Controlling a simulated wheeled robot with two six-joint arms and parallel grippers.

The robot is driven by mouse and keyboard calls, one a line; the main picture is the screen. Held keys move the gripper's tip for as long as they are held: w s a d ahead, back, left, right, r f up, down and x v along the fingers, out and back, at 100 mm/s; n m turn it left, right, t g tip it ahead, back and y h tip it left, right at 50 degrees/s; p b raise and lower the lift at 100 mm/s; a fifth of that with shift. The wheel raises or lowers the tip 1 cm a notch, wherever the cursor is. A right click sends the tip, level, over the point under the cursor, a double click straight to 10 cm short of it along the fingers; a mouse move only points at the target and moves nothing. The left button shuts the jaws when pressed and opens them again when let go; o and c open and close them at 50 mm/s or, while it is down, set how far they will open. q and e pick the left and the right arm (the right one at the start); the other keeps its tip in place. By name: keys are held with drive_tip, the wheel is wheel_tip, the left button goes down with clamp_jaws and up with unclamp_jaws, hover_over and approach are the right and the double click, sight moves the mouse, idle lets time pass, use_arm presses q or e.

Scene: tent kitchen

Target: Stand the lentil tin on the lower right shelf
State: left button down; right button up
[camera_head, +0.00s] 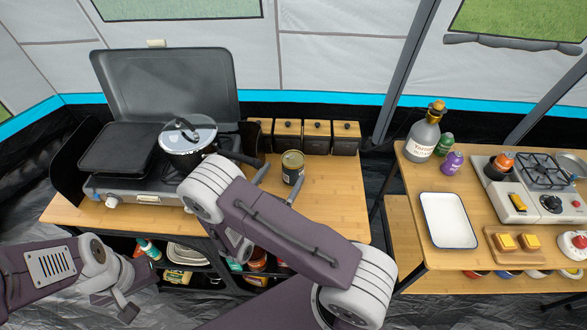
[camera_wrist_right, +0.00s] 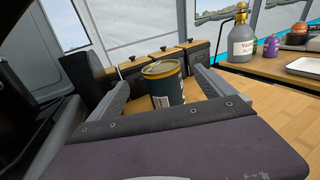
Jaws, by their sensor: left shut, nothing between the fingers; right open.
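The dark tin with a gold lid (camera_head: 292,167), seemingly the lentil tin, stands upright on the wooden table. Its label is too small to read. My right gripper (camera_head: 278,181) is open, with its fingers reaching to either side of the tin. The right wrist view shows the tin (camera_wrist_right: 165,88) between the spread fingers, with gaps at both sides. My left gripper (camera_head: 125,306) is shut and empty, low at the left in front of the table. Shelves under this table hold jars and bottles (camera_head: 257,260), partly hidden by my right arm. Which compartment is the lower right one cannot be told.
A camp stove with a lidded pot (camera_head: 187,138) stands left of the tin. Several dark wooden-lidded canisters (camera_head: 317,136) line the back. A second table at right holds a bottle (camera_head: 423,137), a white tray (camera_head: 449,220) and a small burner. The table is clear right of the tin.

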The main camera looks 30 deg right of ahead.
sight(288, 167)
drive_tip(key=p+x, duration=0.1)
drive_tip(key=x, duration=0.4)
drive_tip(key=shift+d, duration=0.1)
drive_tip(key=shift+w+d, duration=0.15)
drive_tip(key=shift+d, duration=0.05)
drive_tip(key=shift+a, duration=0.15)
drive_tip(key=c, duration=0.5)
clamp_jaws()
